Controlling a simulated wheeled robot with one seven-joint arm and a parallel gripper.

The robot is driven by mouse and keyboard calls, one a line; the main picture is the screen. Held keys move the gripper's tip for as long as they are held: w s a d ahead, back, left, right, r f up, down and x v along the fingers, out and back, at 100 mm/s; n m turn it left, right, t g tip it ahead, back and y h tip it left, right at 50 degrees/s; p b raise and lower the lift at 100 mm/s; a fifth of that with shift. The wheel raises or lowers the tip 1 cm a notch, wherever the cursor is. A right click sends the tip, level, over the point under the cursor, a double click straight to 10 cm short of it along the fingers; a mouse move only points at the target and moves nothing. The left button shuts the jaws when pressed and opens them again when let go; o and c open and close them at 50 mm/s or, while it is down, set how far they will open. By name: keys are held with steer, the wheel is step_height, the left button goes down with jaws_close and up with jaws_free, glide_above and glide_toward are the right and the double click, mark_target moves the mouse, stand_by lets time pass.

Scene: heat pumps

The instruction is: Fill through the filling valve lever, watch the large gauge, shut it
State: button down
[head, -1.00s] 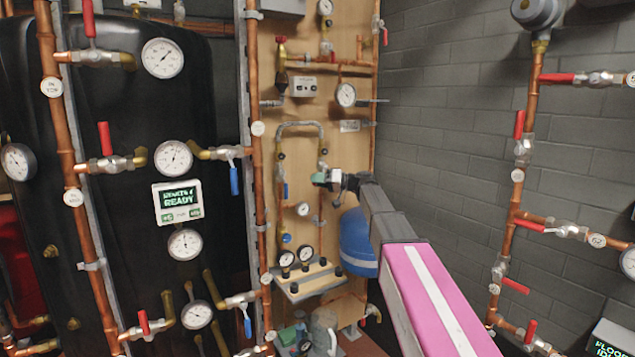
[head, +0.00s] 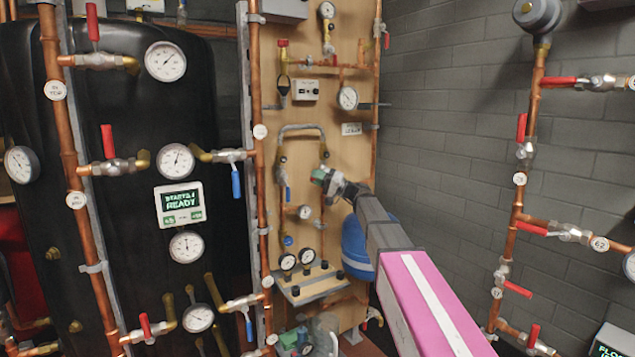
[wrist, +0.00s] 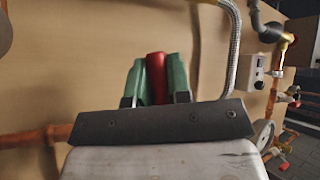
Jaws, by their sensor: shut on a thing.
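My gripper (head: 322,175) is at the wooden panel, just below the right leg of the braided hose loop. In the wrist view its two green fingers (wrist: 157,80) are shut on a red lever (wrist: 157,76), which stands upright between them. In the head view the gripper hides the lever and its valve. A round white gauge (head: 347,97) sits on the panel above and right of the gripper. A smaller gauge (head: 304,212) is below and left of it. Which one the task calls large is unclear, and their needles are too small to read.
The grey braided hose (head: 300,127) arches beside the gripper and shows close in the wrist view (wrist: 235,50). A blue vessel (head: 355,245) hangs below my arm. Two small gauges (head: 297,260) stand on a shelf. A black tank (head: 120,150) with a display (head: 180,203) is at left.

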steer(key=shift+r+m+t+y, duration=0.25)
steer(key=shift+r+m+t, duration=0.15)
steer(key=shift+m, duration=0.3)
steer(key=shift+r+m+t+y, duration=0.25)
steer(key=shift+m+t, duration=0.25)
steer(key=shift+m, duration=0.2)
steer(key=c, duration=1.1)
jaws_free()
steer(key=v, duration=1)
steer(key=shift+s+d+f, duration=0.1)
steer(key=shift+d+f, duration=0.1)
steer(key=shift+d, duration=0.1)
